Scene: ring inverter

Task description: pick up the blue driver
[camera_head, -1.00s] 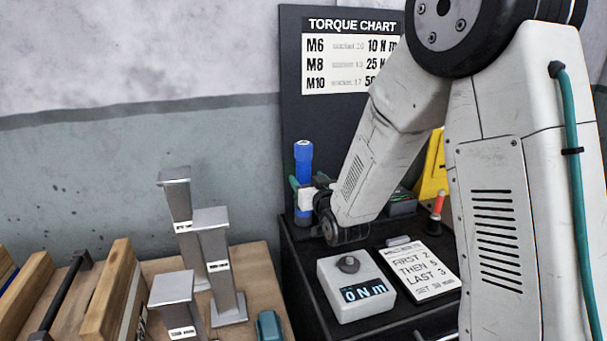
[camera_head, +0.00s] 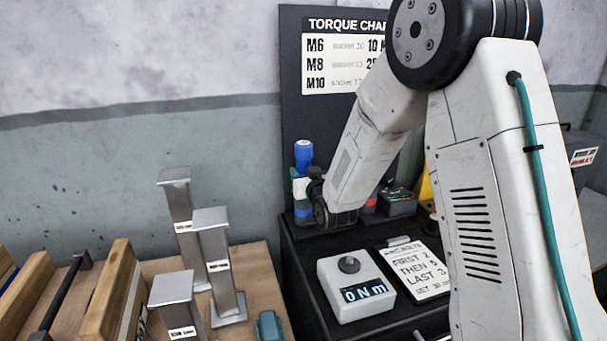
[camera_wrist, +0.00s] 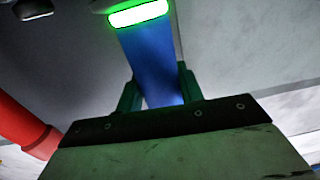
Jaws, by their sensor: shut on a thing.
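The blue driver (camera_head: 304,153) stands upright at the back left of the black bench top, below the torque chart. My gripper (camera_head: 303,183) is around it below its blue top. In the wrist view the driver's blue body (camera_wrist: 150,62) runs between the two green fingers of my gripper (camera_wrist: 158,88), which are shut on it. A glowing green ring shows at the driver's far end. The wrist and fingers hide much of its lower part, and I cannot tell whether its bottom touches the bench.
A torque controller reading 0 Nm (camera_head: 355,287) and a note card (camera_head: 413,270) lie in front. A small dark box (camera_head: 398,203) is to the right. Several grey metal posts (camera_head: 213,255) stand at left. A red cylinder (camera_wrist: 22,115) is close at left in the wrist view.

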